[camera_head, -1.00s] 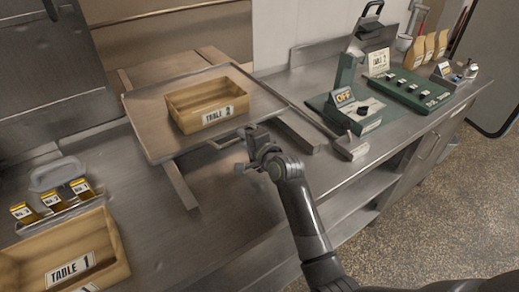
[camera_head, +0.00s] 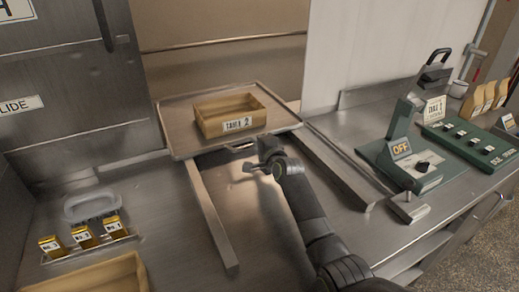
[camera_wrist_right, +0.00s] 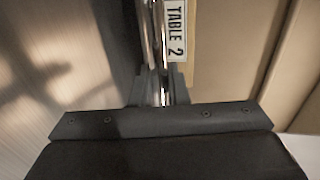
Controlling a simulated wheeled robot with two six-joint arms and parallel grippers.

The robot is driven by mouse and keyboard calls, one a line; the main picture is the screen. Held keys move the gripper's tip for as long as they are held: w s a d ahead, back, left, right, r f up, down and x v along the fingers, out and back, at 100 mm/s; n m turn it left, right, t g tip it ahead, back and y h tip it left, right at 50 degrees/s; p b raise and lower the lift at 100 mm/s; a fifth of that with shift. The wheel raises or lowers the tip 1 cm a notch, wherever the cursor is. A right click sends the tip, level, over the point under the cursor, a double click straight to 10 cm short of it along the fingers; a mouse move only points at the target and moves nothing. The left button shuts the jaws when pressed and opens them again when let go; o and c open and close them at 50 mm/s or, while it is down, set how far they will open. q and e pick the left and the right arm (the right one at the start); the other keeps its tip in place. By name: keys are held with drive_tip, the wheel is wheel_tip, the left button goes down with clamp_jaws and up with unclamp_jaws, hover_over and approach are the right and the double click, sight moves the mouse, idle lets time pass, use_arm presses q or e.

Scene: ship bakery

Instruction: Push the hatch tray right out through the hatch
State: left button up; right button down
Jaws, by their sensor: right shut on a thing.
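The hatch tray (camera_head: 180,140) is a flat tan tray with a metal rim, lying across two metal rails at the back of the counter. A wooden box labelled TABLE 2 (camera_head: 231,116) sits on it. My right gripper (camera_head: 258,163) is at the middle of the tray's front edge, shut on the hatch tray there. In the right wrist view the jaws (camera_wrist_right: 160,92) close around thin metal strips beside the TABLE 2 label (camera_wrist_right: 175,28). The tray's back edge reaches the tan hatch area (camera_head: 220,62). My left gripper is out of view.
The left rail (camera_head: 212,215) and right rail (camera_head: 335,170) run towards the counter's front. At left stand small labelled packets (camera_head: 84,236) and another wooden box (camera_head: 100,275). At right are a green machine marked OFF (camera_head: 400,150) and a green panel (camera_head: 470,142).

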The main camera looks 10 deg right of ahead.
drive_tip(key=shift+w, duration=0.1)
drive_tip(key=shift+r, duration=0.25)
drive_tip(key=c, duration=1.8)
unclamp_jaws()
drive_tip(key=shift+c, duration=0.2)
drive_tip(key=shift+o, duration=1.1)
drive_tip(key=shift+w+a, duration=0.1)
drive_tip(key=shift+o, duration=0.7)
drive_tip(key=shift+w+f, duration=0.2)
drive_tip(key=shift+f, duration=0.05)
drive_tip(key=shift+s, duration=0.15)
drive_tip(key=shift+s+d+r, duration=0.15)
drive_tip(key=shift+s+d, duration=0.1)
drive_tip(key=shift+s, duration=0.35)
drive_tip(key=v, duration=1.6)
